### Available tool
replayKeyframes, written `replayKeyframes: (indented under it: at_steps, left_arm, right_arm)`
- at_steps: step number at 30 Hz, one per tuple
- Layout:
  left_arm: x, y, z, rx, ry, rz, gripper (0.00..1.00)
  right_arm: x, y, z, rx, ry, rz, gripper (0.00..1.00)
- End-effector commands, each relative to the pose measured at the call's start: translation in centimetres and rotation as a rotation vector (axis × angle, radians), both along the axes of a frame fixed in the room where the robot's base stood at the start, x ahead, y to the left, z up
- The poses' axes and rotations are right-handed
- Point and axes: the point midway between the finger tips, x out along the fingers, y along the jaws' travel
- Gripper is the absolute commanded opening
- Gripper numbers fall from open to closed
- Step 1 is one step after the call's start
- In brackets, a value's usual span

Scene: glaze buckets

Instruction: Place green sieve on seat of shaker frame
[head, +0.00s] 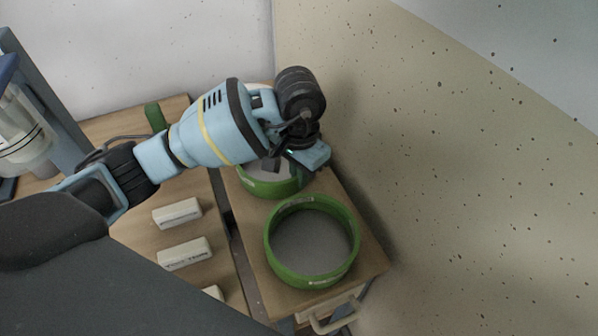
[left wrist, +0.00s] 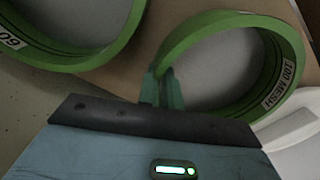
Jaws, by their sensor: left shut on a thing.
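A green sieve (head: 268,188) with a grey mesh floor sits on the wooden cabinet top, partly hidden by my left arm. My left gripper (head: 308,157) is over its right side. In the left wrist view, the gripper's fingers (left wrist: 163,90) are shut on the rim of the sieve marked "100 MESH" (left wrist: 283,75). A second green sieve (head: 312,281) stands in front, nearer the cabinet's front edge. It also shows in the left wrist view (left wrist: 75,62), with a label that reads like "60". I cannot make out the shaker frame's seat. My right gripper is not in view.
White labelled blocks (head: 184,253) lie on the wooden table to the left. A green object (head: 154,116) stands behind my left arm. A speckled wall (head: 470,190) borders the cabinet on the right. A grey upright (head: 45,100) and clear vessel (head: 20,125) are at far left.

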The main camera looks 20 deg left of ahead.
Motion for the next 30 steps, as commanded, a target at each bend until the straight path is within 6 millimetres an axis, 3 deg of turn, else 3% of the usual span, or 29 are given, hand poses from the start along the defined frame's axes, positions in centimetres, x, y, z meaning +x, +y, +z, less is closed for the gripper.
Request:
replayKeyframes:
  at_steps: [1,2,6,19,30]
  left_arm:
    - [0.0,0.0,-0.3,0.0,0.001,0.0,0.0]
    - [0.0,0.0,-0.2,0.0,0.001,0.0,0.1]
    - [0.0,0.0,-0.1,0.0,0.001,0.0,0.28]
    - [0.1,0.0,0.9,0.0,-0.002,0.0,0.28]
    - [0.1,0.0,7.9,0.001,-0.004,0.001,0.28]
  right_arm:
    - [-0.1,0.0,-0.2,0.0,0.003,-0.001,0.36]
    - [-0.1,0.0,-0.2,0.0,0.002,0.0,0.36]
    - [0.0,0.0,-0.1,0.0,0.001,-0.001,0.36]
    - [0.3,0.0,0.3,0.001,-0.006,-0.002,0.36]
    - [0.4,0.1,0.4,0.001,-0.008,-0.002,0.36]
